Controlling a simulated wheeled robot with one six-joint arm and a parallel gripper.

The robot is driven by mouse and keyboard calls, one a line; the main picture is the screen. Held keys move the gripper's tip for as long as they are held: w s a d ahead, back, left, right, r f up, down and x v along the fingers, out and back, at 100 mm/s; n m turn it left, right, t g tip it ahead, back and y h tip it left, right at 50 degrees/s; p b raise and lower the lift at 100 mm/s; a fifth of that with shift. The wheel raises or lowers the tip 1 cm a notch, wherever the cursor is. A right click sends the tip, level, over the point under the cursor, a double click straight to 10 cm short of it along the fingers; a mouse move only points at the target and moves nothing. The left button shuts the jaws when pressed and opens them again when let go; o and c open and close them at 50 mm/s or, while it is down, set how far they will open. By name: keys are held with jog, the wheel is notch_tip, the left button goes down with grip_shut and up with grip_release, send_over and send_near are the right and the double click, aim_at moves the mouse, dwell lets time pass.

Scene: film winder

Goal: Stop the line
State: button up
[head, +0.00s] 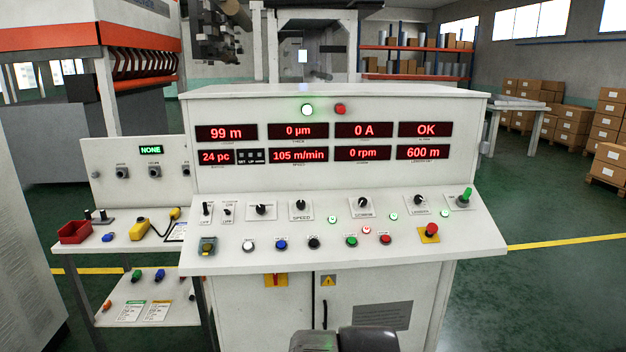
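The control console (330,100) stands straight ahead. Its speed display (300,155) reads 105 m/min, the length counter (227,132) 99 m and the alarm display (423,129) OK. On the sloped panel are a green button (351,241), a red button (385,239) and a red mushroom button (431,230) on a yellow plate. A speed knob (300,205) sits left of centre. A dark part of my arm shows at the bottom edge; my gripper's fingers are not visible.
A side table (130,243) with a red bin (75,231) stands left. Boxes (572,125) are stacked at back right; the right floor is clear.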

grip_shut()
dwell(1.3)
